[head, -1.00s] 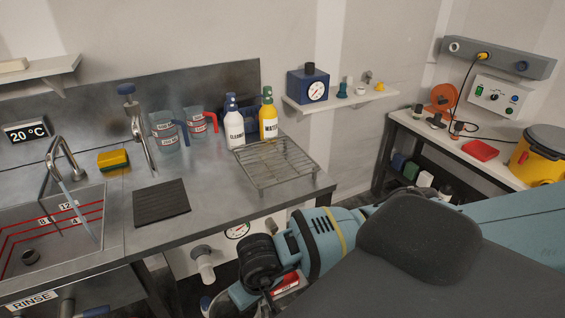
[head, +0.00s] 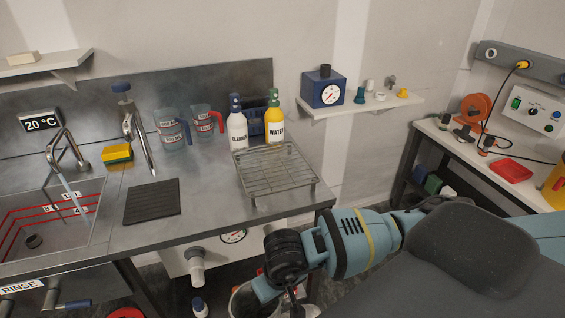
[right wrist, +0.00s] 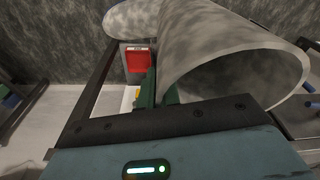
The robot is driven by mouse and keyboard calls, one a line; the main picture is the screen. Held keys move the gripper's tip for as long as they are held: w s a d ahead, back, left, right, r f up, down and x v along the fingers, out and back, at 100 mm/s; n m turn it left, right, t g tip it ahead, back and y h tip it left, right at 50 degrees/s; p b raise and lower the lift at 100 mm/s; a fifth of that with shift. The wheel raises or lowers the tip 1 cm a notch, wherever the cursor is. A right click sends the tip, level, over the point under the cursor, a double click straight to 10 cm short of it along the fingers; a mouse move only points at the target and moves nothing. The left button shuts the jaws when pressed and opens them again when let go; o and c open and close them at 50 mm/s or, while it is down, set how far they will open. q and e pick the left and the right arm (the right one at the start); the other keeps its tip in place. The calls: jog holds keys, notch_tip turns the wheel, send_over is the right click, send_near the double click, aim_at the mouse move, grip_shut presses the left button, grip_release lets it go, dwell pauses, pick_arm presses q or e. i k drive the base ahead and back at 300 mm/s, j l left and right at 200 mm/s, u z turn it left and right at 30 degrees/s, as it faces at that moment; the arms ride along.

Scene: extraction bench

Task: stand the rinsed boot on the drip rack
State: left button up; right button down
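The drip rack (head: 275,168) is a wire grid on short legs at the right end of the steel bench. It is empty. In the right wrist view a large grey hollow shape, which I take to be the boot (right wrist: 235,55), fills the upper middle. Its round opening faces right. The green fingers of my right gripper (right wrist: 160,92) are close together against its wall and appear shut on it; the tube partly hides them. In the head view my right arm reaches below and in front of the bench edge, with the fingertips out of clear sight. My left gripper is not in view.
Behind the rack stand a white cleaner bottle (head: 237,130) and a yellow water bottle (head: 275,122). Two measuring jugs (head: 172,130), a black mat (head: 152,201) and the sink (head: 40,220) with running tap are to the left. A wall shelf (head: 365,108) is at right.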

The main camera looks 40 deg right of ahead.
aim_at(281, 162)
jog(key=k+l, duration=0.1)
jog(key=l, duration=1.4)
jog(key=k+u, duration=0.05)
